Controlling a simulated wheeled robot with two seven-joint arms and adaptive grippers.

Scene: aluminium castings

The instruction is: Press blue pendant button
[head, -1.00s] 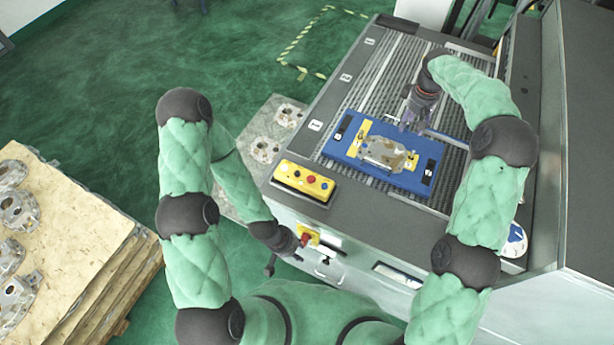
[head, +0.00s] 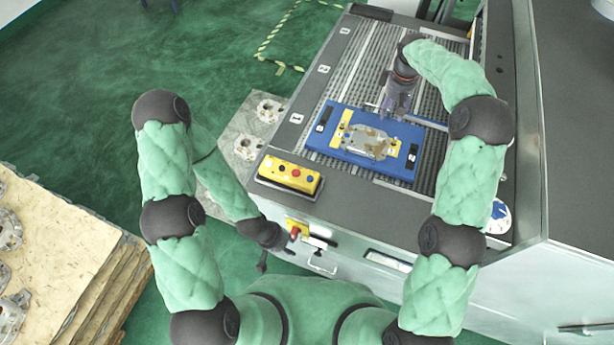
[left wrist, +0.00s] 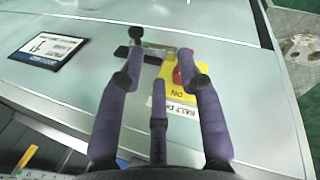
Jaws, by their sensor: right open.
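The yellow pendant box (head: 289,175) sits on the machine's front left corner in the head view. Its blue button (head: 310,179) is at the right end of its top. My left gripper (head: 278,247) is below and in front of the box, by the machine's front face, apart from the button. In the left wrist view its fingers (left wrist: 160,55) are spread and empty, facing a red knob (left wrist: 184,68) on a yellow plate. My right gripper (head: 388,108) is open, over the conveyor just behind the blue fixture.
The blue fixture (head: 329,149) on the roller conveyor (head: 367,61) carries an aluminium casting (head: 367,142). A black handle (left wrist: 137,50) is beside the red knob. A pallet stack (head: 62,250) with castings stands at left. Green floor is open at upper left.

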